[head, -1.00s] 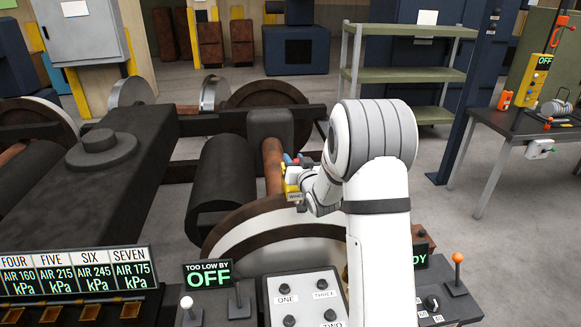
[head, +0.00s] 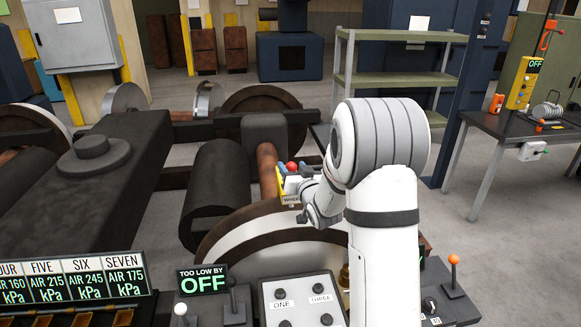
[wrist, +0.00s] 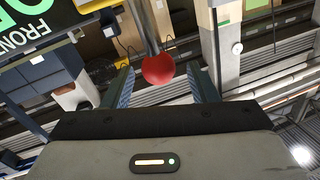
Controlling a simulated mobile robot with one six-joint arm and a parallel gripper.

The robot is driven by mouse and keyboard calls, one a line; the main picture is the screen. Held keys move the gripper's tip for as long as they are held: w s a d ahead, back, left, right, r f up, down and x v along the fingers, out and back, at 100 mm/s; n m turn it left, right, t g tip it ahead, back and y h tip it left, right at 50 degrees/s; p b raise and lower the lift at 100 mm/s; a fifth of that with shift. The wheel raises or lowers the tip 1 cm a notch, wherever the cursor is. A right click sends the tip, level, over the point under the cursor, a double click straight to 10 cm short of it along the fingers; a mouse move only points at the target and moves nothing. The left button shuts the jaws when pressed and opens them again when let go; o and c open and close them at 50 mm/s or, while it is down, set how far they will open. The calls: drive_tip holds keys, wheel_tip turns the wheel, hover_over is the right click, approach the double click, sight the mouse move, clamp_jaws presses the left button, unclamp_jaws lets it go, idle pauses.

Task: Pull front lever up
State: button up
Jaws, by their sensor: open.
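A lever with a round red knob (wrist: 158,69) and a grey metal shaft (wrist: 148,25) shows in the wrist view. The knob appears between the two fingers of my gripper (wrist: 159,85), with gaps on both sides. My gripper is open. I cannot tell from this view how deep the knob is between the fingers. In the head view a small red ball (head: 292,166) shows at my gripper, beside a yellow piece; my wrist hides much of this spot. A black sign with "FRONT" (wrist: 28,40) and green letters is at the wrist view's upper left.
A wheelset axle (head: 268,165) and a large wheel lie near my gripper. A control panel (head: 298,298) with black knobs and a "TOO LOW BY OFF" display (head: 203,281) stand in front. An orange-knobbed lever (head: 453,260) is at right. A table (head: 520,128) stands beyond.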

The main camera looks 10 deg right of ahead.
sight(293, 168)
drive_tip(key=s, duration=0.2)
drive_tip(key=s+b, duration=0.1)
drive_tip(key=s, duration=0.1)
drive_tip(key=shift+d, duration=0.25)
drive_tip(key=shift+s+r+g+h, duration=0.3)
drive_tip(key=shift+s+g+h, duration=0.1)
drive_tip(key=s+a+g, duration=0.2)
drive_tip(key=s+g, duration=0.5)
drive_tip(key=s, duration=1)
drive_tip(key=s+a+g+h, duration=0.1)
drive_tip(key=s+a+g, duration=0.2)
drive_tip(key=s, duration=1.4)
drive_tip(key=g, duration=0.3)
drive_tip(key=shift+s+f+n+g, duration=0.4)
